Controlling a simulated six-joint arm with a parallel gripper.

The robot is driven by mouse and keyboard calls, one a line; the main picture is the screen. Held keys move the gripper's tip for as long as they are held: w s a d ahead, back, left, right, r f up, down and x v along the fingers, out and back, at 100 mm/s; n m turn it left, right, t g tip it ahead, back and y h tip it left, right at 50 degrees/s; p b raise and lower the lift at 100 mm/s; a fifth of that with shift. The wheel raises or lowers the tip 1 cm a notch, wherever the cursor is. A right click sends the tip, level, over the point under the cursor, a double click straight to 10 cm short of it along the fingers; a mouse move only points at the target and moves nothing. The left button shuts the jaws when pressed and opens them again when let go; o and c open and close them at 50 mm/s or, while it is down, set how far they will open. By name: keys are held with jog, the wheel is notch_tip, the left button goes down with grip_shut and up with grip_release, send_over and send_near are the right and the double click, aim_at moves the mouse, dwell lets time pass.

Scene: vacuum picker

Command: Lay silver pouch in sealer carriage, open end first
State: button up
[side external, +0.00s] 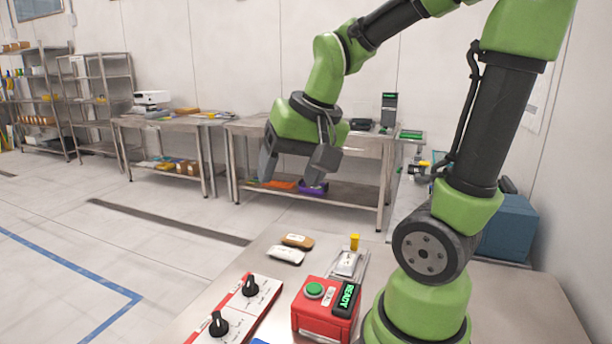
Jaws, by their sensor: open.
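A silver-white pouch (287,255) lies flat on the near steel table, beside a brown pouch (298,241). Which end of it is open is too small to tell. The red sealer (323,309) stands to the right and nearer, with a green button and a lit READY display. Behind it is a metal carriage (348,265) with a pale plate-like part on it; its details are too small to make out. My gripper (290,180) is open and empty, fingers pointing down, high above the table and clear of the pouches.
A white and red panel with two black knobs (235,308) lies left of the sealer. A yellow upright piece (354,242) stands at the carriage's far end. A blue box (508,228) is at the right. Steel benches (310,131) and shelves stand farther back. Bare table surrounds the pouches.

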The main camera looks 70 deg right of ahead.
jog(key=s+a+r+n+t+y, duration=0.2)
jog(key=s+a+n, duration=0.3)
jog(key=a, duration=0.4)
jog(key=shift+s+r+t+y, duration=0.3)
jog(key=shift+r, duration=0.15)
